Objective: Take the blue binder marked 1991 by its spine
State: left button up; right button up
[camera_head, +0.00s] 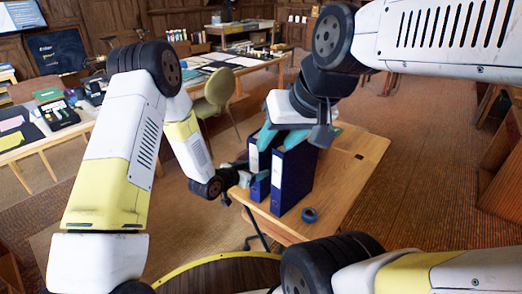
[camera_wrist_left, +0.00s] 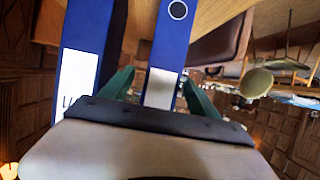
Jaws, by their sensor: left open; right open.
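Blue binders stand upright on the wooden table in the head view: a large one in front (camera_head: 293,180), a part-hidden one (camera_head: 260,188) and another behind (camera_head: 254,158). No year is readable there. In the left wrist view, one blue binder (camera_wrist_left: 171,40) with a pale spine label lies between the open fingers of my left gripper (camera_wrist_left: 158,80). Another blue binder (camera_wrist_left: 92,30) stands at left, its white label cut off by the gripper. My left gripper (camera_head: 246,177) is beside the binders in the head view. My right gripper (camera_head: 281,138) is open above them, fingers apart.
A blue tape roll (camera_head: 309,214) lies on the wooden table (camera_head: 350,165) right of the binders. A green chair (camera_head: 219,88) stands behind, and a cluttered desk (camera_head: 30,135) is at left.

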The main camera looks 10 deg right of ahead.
aim_at(270, 159)
pick_arm(q)
jog(key=x, duration=0.7)
jog(key=shift+a+f, duration=0.1)
jog(key=shift+f, duration=0.1)
grip_shut()
jog(key=shift+r, duration=0.1)
